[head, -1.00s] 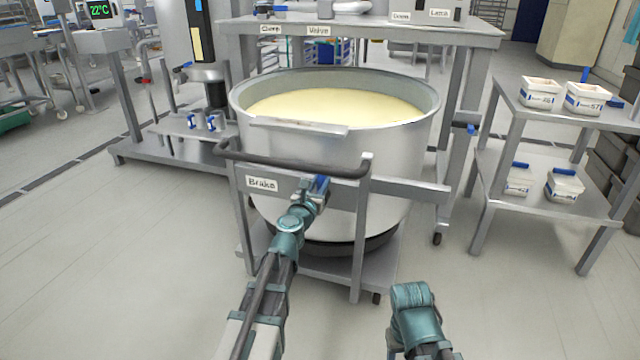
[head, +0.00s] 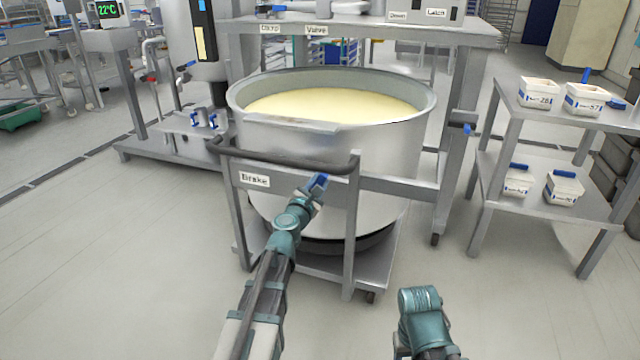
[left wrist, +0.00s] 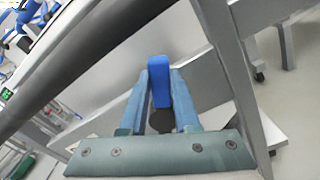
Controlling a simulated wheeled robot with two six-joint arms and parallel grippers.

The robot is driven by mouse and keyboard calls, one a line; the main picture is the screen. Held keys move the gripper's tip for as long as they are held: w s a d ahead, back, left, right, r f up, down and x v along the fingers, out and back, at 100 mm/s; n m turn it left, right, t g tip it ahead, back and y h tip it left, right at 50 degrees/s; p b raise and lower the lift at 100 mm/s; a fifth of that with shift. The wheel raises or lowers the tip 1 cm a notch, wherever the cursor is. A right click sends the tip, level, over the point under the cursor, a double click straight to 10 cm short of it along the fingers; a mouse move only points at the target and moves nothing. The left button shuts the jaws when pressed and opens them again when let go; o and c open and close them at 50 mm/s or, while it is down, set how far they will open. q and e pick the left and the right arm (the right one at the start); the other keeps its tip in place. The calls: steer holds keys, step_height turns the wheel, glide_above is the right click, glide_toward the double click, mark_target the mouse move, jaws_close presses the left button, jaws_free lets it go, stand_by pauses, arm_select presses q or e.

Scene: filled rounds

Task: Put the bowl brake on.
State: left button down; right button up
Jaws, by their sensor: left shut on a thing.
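The large steel bowl (head: 330,150) of pale yellow mix stands on a wheeled frame with a dark push handle (head: 285,162). A label reading "Brake" (head: 255,180) is on the frame's front bar. Beside it is the blue brake lever (head: 318,182), also seen in the left wrist view (left wrist: 160,85). My left gripper (head: 313,190) is at the lever. In the left wrist view its two fingers (left wrist: 160,95) are shut on the blue lever, which stands up between them. My right arm shows at the bottom right, but its fingertips cannot be made out.
A steel stand with a "Valve" label (head: 317,30) rises behind the bowl. A two-shelf table (head: 560,115) with white tubs (head: 538,93) stands at the right. The floor in front and at the left is clear.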

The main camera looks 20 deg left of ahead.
mark_target(334, 194)
arm_select(q)
steer(key=m, duration=0.2)
steer(key=d+f+m+b, duration=0.2)
steer(key=m, duration=0.1)
steer(key=shift+s+d+f+m, duration=0.1)
steer(key=shift+d+f+m, duration=0.05)
steer(key=shift+m, duration=0.15)
steer(key=f+m+b, duration=0.1)
steer(key=m, duration=0.1)
steer(key=f+m+b, duration=0.1)
steer(key=m, duration=0.1)
steer(key=shift+d, duration=0.4)
steer(key=shift+d+f+m+b, duration=0.1)
steer(key=shift+f+m+b, duration=0.2)
steer(key=shift+m, duration=0.4)
steer(key=shift+f+m+b, duration=0.25)
steer(key=shift+f+m, duration=0.05)
steer(key=shift+m, duration=0.4)
steer(key=c, duration=0.6)
jaws_free()
steer(key=shift+c, duration=0.2)
